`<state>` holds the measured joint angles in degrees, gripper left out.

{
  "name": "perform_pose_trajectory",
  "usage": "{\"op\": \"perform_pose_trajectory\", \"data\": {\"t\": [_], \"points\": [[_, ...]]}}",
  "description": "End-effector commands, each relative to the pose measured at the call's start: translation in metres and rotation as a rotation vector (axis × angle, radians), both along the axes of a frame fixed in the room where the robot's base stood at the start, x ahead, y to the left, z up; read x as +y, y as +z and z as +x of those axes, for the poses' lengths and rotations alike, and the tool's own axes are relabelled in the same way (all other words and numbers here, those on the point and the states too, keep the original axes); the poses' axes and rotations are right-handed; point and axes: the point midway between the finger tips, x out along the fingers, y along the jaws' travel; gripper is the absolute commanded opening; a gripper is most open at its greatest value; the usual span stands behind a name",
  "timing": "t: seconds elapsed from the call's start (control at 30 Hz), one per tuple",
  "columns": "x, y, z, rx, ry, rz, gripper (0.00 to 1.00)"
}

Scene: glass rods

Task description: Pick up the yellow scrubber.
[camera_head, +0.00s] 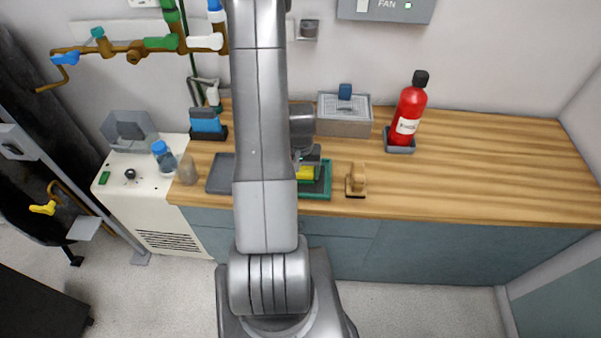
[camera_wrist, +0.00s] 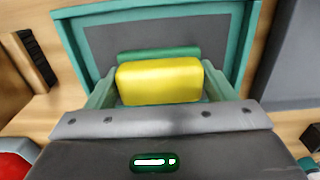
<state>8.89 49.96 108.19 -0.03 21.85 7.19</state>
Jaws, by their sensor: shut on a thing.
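The yellow scrubber (camera_wrist: 160,82) sits between the fingers of my gripper (camera_wrist: 160,88) in the wrist view, and the fingers are shut on its two ends. A green strip (camera_wrist: 158,54) shows along its far side; I cannot tell whether it is part of the scrubber. Behind it is a teal-rimmed tray (camera_wrist: 160,10) with a grey floor. In the head view the scrubber (camera_head: 305,173) shows as a small yellow patch below my gripper (camera_head: 309,162), over the green tray (camera_head: 321,195). My arm hides its left part. I cannot tell whether the scrubber touches the tray floor.
A dark grey tray (camera_head: 220,173) lies left of my arm. A small wooden brush (camera_head: 356,180) stands right of the green tray. A grey box (camera_head: 344,127) and a red bottle (camera_head: 408,110) stand behind. The right side of the wooden counter (camera_head: 500,165) is clear.

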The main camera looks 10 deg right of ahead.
Motion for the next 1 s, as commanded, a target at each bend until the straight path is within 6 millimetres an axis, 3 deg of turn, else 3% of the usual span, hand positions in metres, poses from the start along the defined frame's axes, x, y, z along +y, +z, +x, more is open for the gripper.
{"op": "perform_pose_trajectory", "data": {"t": [0.37, 0.8, 1.0], "points": [[0.0, 0.013, 0.001, -0.003, 0.0, -0.001, 0.55], [0.0, 0.077, 0.001, -0.004, 0.0, 0.0, 0.55], [0.0, 0.095, 0.0, -0.002, 0.0, -0.001, 0.55]]}}
